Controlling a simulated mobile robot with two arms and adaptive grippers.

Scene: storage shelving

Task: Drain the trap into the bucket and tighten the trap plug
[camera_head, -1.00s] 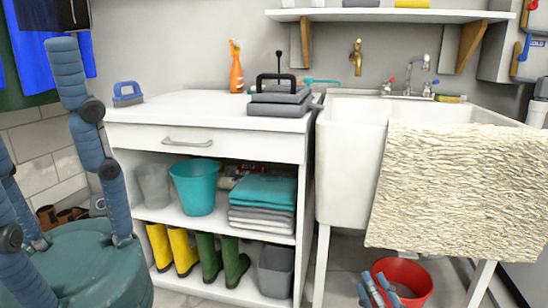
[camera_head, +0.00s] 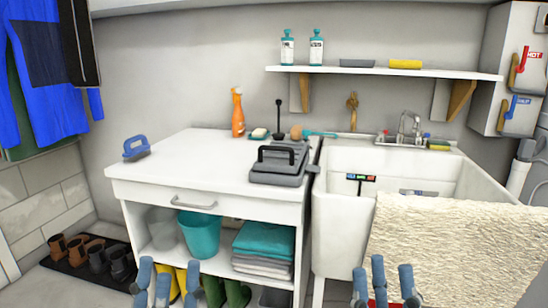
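My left gripper (camera_head: 168,284) is at the bottom edge in front of the cabinet, its blue fingers pointing up and spread apart, with nothing seen between them. My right gripper (camera_head: 385,286) is at the bottom edge in front of the sink's left part, its fingers also apart. A sliver of red shows low behind its fingers, where the red bucket may be; the rest is hidden. A teal bucket (camera_head: 199,234) stands on the cabinet's upper shelf. The white sink (camera_head: 336,232) has a cream towel (camera_head: 462,240) over its front. The trap and its plug are not visible.
The white cabinet (camera_head: 150,183) holds folded towels (camera_head: 263,249) and boots below, with a grey tool (camera_head: 277,166) and an orange spray bottle (camera_head: 238,113) on top. A wall shelf (camera_head: 390,72) hangs above. Shoes (camera_head: 95,258) stand on a mat at left.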

